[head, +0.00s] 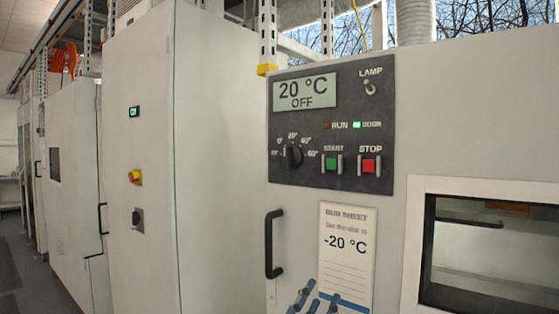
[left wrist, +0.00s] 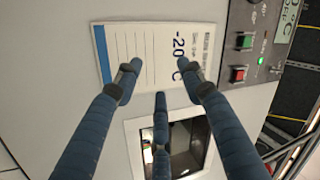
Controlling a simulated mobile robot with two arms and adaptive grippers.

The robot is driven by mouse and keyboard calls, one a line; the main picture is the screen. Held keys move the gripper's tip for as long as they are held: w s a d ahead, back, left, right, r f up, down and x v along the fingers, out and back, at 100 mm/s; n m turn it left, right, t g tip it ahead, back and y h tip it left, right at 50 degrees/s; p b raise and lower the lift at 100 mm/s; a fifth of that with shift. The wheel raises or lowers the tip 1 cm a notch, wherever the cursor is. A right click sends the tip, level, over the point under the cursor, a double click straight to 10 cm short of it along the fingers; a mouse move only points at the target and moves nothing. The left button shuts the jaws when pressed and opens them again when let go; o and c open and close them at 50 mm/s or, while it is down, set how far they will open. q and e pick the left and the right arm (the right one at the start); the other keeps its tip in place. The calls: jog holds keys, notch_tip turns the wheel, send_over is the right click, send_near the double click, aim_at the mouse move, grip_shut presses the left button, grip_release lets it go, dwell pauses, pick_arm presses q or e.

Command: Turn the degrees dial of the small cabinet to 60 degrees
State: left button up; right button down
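The small cabinet's dark control panel (head: 332,125) shows in the head view. Its black degrees dial (head: 294,156) sits at the panel's lower left, inside an arc of degree marks that ends in 60° at the right. The dial's exact setting is too small to read for certain. The display (head: 304,92) reads 20 °C, OFF. My left gripper (head: 320,298) is below the dial, in front of the run sheet's lower part. In the left wrist view its blue fingers (left wrist: 157,86) are spread, with nothing between them. My right gripper is not in view.
The run sheet (head: 346,250) reads -20 °C. Green START (head: 332,163) and red STOP (head: 369,165) buttons sit right of the dial. A black door handle (head: 272,244) stands out left of the sheet, and a windowed door (head: 412,240) is at right. A tall cabinet (head: 220,160) stands left.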

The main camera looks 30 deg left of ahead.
pick_arm(q)
jog(key=s+d+r+m+g+h, duration=0.15)
jog(key=d+r+m+h, duration=0.35)
jog(key=r+m+h, duration=0.6)
jog(key=d+r+m+g+h, duration=0.2)
jog(key=d+r+m+h, duration=0.45)
jog(key=m, duration=0.65)
jog(key=m+y+p, duration=0.2)
jog(key=y+p, duration=0.3)
jog(key=y, duration=1)
send_near(289, 158)
jog(key=w+a, duration=0.1)
jog(key=w, duration=0.6)
jog(key=shift+w+h, duration=0.25)
jog(key=shift+w, duration=0.3)
jog(key=shift+a, duration=0.1)
jog(key=shift+c, duration=0.5)
jog(key=shift+s+m, duration=0.1)
jog(key=shift+m, duration=0.2)
grip_shut()
